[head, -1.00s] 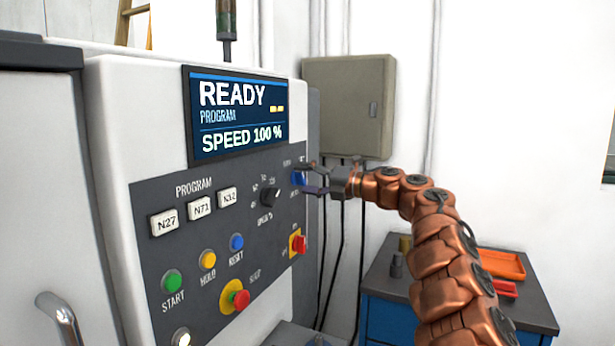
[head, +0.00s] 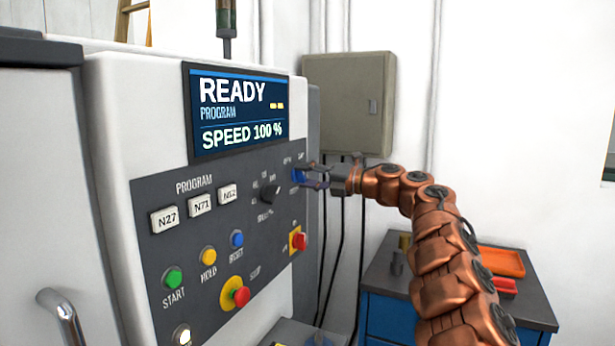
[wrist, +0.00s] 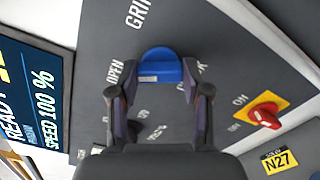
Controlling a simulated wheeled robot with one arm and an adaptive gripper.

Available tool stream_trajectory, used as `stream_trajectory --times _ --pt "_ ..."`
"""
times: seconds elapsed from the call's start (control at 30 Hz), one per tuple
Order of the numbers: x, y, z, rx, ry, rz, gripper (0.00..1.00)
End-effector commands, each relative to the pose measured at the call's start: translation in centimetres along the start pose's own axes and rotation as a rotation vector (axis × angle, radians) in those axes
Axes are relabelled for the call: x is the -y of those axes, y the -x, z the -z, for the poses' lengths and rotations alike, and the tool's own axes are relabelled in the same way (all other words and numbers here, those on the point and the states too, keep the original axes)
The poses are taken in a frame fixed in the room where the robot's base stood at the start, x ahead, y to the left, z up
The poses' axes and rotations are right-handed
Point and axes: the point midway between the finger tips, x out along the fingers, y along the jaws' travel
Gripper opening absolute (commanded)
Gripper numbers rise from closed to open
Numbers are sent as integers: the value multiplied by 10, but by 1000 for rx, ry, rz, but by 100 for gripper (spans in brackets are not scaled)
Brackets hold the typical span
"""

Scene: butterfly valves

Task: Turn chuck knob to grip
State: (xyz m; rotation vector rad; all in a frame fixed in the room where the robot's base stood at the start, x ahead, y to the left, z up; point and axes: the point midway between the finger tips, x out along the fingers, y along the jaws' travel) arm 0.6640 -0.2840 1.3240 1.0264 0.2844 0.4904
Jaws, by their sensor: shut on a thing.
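The chuck knob (wrist: 158,66) is a blue round knob with a raised bar on the grey control panel (wrist: 110,30). In the wrist view its bar lies roughly across the picture, between my fingers. The word GRIP is printed above it and OPEN to its left; a label to its right is partly hidden by a finger. My gripper (wrist: 159,84) is shut on the knob, with one fingertip at each end of the bar. In the head view the knob (head: 297,176) shows small at the panel's right edge, partly covered by my gripper (head: 306,176).
A red switch on a yellow plate (head: 298,241) sits below the knob, and a black speed dial (head: 270,192) to its left. The screen (head: 238,110) reads READY, SPEED 100 %. A grey wall box (head: 348,105) and a blue cabinet (head: 385,312) stand behind and right.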

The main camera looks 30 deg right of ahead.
Motion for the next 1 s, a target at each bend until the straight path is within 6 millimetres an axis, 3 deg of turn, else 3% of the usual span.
stream_trajectory --times 0.47,1.0 --pt "-1 -2 0 -1 -134 0 13" --pt "-4 -2 -1 -2 -425 1 13"
